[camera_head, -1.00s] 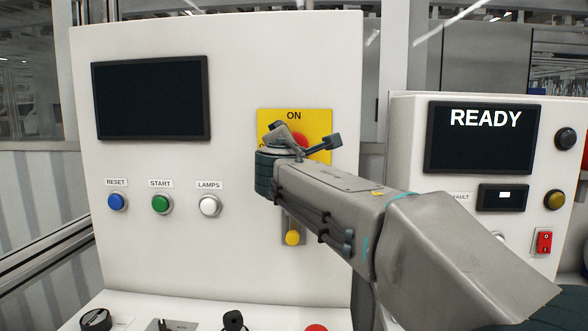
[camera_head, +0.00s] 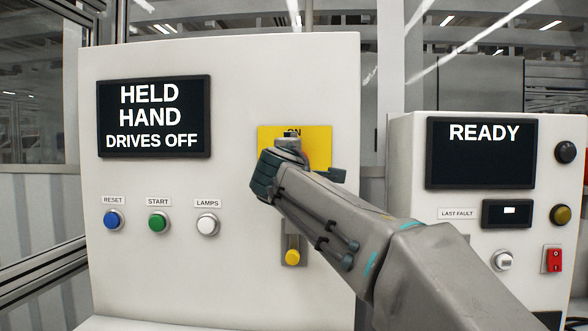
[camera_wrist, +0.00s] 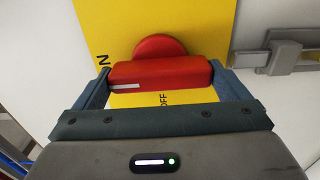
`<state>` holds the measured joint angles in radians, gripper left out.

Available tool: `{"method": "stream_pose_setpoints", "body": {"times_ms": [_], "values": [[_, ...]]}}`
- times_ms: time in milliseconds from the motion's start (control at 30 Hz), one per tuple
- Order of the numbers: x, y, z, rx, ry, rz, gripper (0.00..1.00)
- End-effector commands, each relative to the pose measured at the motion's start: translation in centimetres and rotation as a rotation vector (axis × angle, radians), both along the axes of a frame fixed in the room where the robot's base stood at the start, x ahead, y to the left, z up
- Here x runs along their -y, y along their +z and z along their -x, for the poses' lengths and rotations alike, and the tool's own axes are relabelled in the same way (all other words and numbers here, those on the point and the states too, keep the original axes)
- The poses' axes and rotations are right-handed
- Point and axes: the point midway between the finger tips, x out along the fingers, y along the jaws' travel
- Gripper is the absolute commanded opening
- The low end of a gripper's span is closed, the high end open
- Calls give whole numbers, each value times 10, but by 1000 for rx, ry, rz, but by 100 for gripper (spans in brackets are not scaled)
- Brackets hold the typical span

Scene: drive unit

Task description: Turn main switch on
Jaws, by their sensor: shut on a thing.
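The main switch is a red rotary handle (camera_wrist: 160,74) on a yellow plate (camera_head: 318,145). In the wrist view the handle lies crosswise between the two fingers of my gripper (camera_wrist: 162,82), which is shut on its ends. The handle's white mark is at its left end, on the side of the partly visible ON label (camera_wrist: 102,58). The OFF label (camera_wrist: 165,102) shows below the handle. In the head view my arm and gripper (camera_head: 288,150) hide the handle and most of the plate.
The left screen (camera_head: 154,116) reads "HELD HAND DRIVES OFF". Reset (camera_head: 113,220), start (camera_head: 158,222) and lamps (camera_head: 207,224) buttons sit left of my gripper. A yellow-knobbed latch (camera_head: 292,257) is below it. The right cabinet's screen (camera_head: 480,153) reads "READY".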

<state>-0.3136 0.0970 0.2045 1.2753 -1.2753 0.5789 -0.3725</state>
Motion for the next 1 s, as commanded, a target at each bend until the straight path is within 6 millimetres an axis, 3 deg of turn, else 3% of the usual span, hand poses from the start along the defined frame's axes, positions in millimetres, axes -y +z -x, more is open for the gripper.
{"method": "stream_pose_setpoints", "body": {"times_ms": [300, 333, 633, 767, 1000], "values": [[0, -1, 0, -3, -1, 0, 72], [0, -1, 0, -3, -1, 0, 100], [0, -1, 3, -1, 0, 0, 100], [-1, -1, 18, 1, 2, 0, 100], [-2, -1, 67, 2, 0, 0, 100]]}}
